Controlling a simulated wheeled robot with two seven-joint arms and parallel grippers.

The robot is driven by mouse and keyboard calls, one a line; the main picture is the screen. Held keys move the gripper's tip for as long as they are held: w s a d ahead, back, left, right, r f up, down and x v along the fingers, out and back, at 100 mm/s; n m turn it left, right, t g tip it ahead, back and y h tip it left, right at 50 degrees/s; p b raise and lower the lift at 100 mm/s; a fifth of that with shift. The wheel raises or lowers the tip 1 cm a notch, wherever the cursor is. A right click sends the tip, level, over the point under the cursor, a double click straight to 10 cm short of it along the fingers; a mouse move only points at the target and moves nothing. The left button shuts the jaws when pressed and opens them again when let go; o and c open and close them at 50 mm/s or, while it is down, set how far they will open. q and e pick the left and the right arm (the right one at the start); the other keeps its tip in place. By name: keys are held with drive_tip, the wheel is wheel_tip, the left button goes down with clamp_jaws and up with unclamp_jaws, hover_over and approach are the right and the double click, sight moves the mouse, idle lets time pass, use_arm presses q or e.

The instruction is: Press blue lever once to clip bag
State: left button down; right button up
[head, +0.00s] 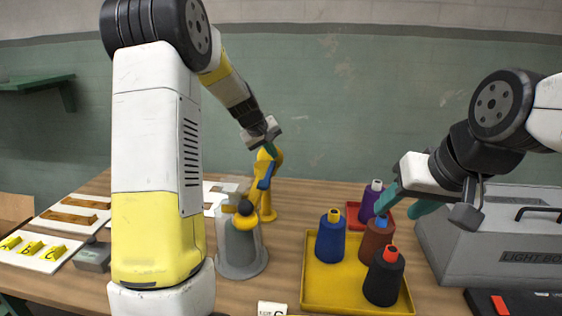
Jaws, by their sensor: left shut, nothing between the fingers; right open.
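A yellow clipping stand (275,160) rises from the table in the middle, with a blue lever (265,178) on its side. A grey, translucent bag-like container (238,250) stands in front of it, with a yellow and dark piece at its top. My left gripper (271,149) is shut and empty at the top of the yellow stand, just above the blue lever; I cannot tell whether it touches. My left arm hides part of the table.
A yellow tray (318,292) holds blue, brown and black cones; a red tray (352,211) with a purple cone stands behind. A grey light box (480,250) is at the right.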

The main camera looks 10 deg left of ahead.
use_arm(q)
drive_tip(key=shift+s+f, duration=0.2)
drive_tip(key=shift+f, duration=0.45)
drive_tip(key=shift+s+f, duration=0.2)
drive_tip(key=shift+f, duration=0.4)
idle(0.7)
drive_tip(key=shift+r, duration=0.2)
drive_tip(key=shift+w+r, duration=0.15)
drive_tip(key=shift+r, duration=0.85)
drive_tip(key=shift+w+r, duration=0.25)
drive_tip(key=shift+r, duration=1.05)
drive_tip(key=shift+w+r, duration=0.2)
drive_tip(key=shift+r, duration=1.1)
